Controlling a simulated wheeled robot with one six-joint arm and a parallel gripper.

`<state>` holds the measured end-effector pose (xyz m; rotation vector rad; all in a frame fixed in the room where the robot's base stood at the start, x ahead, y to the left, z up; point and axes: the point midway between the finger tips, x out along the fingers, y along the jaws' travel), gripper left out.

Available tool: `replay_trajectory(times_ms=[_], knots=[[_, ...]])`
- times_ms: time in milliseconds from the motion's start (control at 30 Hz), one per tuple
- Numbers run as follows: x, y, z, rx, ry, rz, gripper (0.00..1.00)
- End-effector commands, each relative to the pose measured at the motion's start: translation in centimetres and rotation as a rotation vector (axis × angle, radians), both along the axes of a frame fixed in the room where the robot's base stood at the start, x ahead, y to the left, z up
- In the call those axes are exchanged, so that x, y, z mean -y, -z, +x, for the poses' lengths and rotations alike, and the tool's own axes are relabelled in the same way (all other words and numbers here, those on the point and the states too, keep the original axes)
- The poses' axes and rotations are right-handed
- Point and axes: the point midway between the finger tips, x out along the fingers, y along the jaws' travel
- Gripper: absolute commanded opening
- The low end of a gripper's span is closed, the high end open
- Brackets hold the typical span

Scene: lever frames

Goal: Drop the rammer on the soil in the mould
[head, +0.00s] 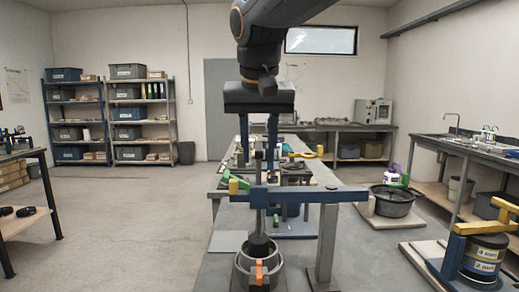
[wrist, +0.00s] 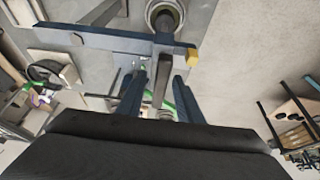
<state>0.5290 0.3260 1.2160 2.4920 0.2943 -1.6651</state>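The mould (head: 241,272) is a grey cylinder with an orange clamp on the near bench. The rammer (head: 259,243) stands upright over it, its dark foot at the mould's mouth and its thin shaft rising past a blue lever bar (head: 315,196) with a yellow end (head: 236,186). The mould (wrist: 152,13), lever bar (wrist: 110,38) and rammer (wrist: 160,92) also show in the wrist view. My gripper (head: 258,152) points down above the bar. Its fingers (wrist: 160,84) are apart, one on each side of the shaft, with gaps visible. Soil inside the mould is hidden.
A grey post (head: 326,245) carries the bar at the right. A black pot (head: 393,203) on a board and a sieve stack (head: 484,258) with a yellow handle stand farther right. Tools crowd the bench behind.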

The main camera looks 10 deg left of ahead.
Motion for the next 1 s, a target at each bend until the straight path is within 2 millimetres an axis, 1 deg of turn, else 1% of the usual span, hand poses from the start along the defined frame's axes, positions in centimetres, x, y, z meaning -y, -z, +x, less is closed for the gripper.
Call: replay_trajectory(times_ms=[200, 267, 400, 633, 767, 867, 1000], knots=[[0.0, 0.1, 0.0, 0.000, 0.000, 0.000, 0.33], [0.0, 0.1, 0.0, 0.000, 0.000, 0.000, 0.24], [0.0, 0.1, 0.0, 0.000, 0.000, 0.000, 0.01], [0.0, 0.0, 0.0, 0.000, 0.000, 0.000, 0.00], [0.0, -0.5, 0.0, 0.000, 0.000, 0.000, 0.00], [0.0, -1.4, 0.0, 0.001, 0.000, 0.000, 0.00], [-0.1, -3.3, 0.0, 0.003, 0.000, 0.002, 0.00]])
